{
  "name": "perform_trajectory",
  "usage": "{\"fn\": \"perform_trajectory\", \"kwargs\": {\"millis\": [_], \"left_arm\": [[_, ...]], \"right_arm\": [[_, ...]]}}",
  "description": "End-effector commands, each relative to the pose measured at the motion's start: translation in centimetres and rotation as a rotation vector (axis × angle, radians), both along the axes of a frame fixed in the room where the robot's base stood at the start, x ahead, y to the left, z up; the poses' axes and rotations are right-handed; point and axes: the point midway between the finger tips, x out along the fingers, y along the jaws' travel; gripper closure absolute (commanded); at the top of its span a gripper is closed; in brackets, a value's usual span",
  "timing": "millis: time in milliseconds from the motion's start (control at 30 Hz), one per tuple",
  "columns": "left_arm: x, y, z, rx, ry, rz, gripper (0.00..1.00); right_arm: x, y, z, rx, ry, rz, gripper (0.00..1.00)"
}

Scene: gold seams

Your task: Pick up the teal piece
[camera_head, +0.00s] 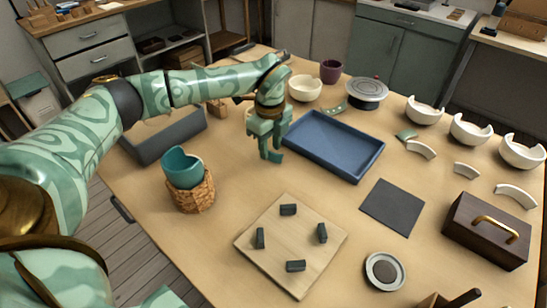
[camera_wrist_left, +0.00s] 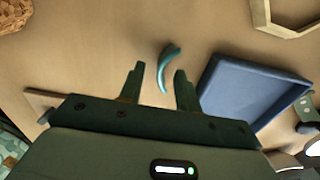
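The teal piece (camera_wrist_left: 170,66) is a curved strip lying on the wooden table. In the head view the teal piece (camera_head: 276,157) shows low beside my left fingertips, partly confusable with them. My left gripper (camera_head: 268,152) points down at the table, just left of the blue tray. In the left wrist view my left gripper (camera_wrist_left: 158,72) is open, and the teal piece lies between and slightly beyond its two fingertips, with no visible contact. A broken teal bowl (camera_head: 183,168) sits in a woven basket (camera_head: 194,197). My right gripper is not in view.
The blue tray (camera_head: 374,166) is close on the right. A grey bin (camera_head: 160,143) stands to the left. A wooden board (camera_head: 272,252) with small dark blocks lies in front. White broken bowls (camera_head: 470,129) and a dark box (camera_head: 487,232) are at right.

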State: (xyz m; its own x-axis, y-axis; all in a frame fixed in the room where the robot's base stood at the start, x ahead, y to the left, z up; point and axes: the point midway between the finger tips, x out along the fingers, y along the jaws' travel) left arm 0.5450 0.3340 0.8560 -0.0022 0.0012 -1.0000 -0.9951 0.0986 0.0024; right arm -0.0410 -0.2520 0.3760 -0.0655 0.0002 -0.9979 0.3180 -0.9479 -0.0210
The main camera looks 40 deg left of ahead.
Motion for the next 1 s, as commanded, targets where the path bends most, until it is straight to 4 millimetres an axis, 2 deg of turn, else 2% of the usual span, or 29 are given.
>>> {"fn": "perform_trajectory", "kwargs": {"millis": [33,67,267,400,767,867,1000], "left_arm": [[0.0,0.0,-1.0,0.0,0.002,0.001,0.66],[0.0,0.0,-1.2,0.0,0.001,0.001,0.66],[0.1,0.0,-0.9,0.0,-0.003,0.001,0.66],[0.0,0.0,-0.9,0.0,-0.002,0.001,1.0],[0.0,0.0,-0.8,0.0,-0.002,0.001,1.0],[0.0,0.0,-0.1,0.0,-0.004,0.001,1.0],[0.0,0.0,2.1,-0.001,-0.007,0.001,1.0]], "right_arm": [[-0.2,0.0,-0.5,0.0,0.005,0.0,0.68],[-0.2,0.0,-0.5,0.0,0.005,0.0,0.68],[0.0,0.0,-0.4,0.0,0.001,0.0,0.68],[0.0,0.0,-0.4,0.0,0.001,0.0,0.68],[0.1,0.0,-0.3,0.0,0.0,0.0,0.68],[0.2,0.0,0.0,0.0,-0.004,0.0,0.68],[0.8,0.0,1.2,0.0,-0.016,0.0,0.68]]}}
